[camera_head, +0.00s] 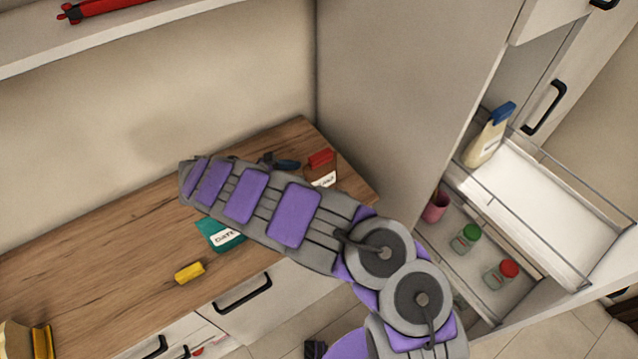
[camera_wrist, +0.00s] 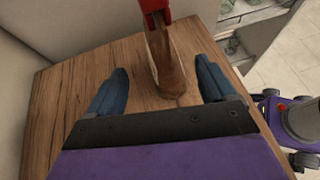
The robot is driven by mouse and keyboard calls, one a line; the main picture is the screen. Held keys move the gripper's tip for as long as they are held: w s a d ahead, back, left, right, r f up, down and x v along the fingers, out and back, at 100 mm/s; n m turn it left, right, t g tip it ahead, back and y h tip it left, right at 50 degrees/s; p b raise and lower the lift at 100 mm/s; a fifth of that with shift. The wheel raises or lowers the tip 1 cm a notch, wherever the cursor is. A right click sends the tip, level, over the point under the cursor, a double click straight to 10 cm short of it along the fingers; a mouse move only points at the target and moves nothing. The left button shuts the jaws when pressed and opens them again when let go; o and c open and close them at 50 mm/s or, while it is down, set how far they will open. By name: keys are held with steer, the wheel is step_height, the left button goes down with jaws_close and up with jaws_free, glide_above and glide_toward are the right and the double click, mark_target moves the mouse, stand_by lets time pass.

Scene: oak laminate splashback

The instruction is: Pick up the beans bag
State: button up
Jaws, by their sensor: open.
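A brown bag with a red top and a white label (camera_head: 321,178) stands at the right end of the wooden counter in the head view. It looks like the beans bag, but I cannot read its label. In the wrist view the brown bag (camera_wrist: 165,62) stands ahead, between the lines of my two blue fingers. My gripper (camera_wrist: 161,66) is open and empty, with a finger to each side and visible gaps to the bag. In the head view my gripper (camera_head: 281,162) is mostly hidden behind my arm, just left of the bag.
A teal packet (camera_head: 213,236) and a yellow block (camera_head: 189,272) lie on the wooden counter (camera_head: 110,250). A tall cabinet side (camera_head: 400,90) stands close right of the bag. An open pull-out rack (camera_head: 555,190) holds a bottle (camera_head: 484,142), jars and a pink cup (camera_head: 436,207).

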mark_target(313, 178)
steer(key=b+x, duration=0.1)
steer(key=x, duration=0.4)
steer(key=shift+s+d+f+b, duration=0.1)
steer(key=shift+d+f+b, duration=0.05)
steer(key=shift+d+b, duration=0.2)
steer(key=shift+a, duration=0.15)
steer(key=c, duration=0.4)
jaws_close()
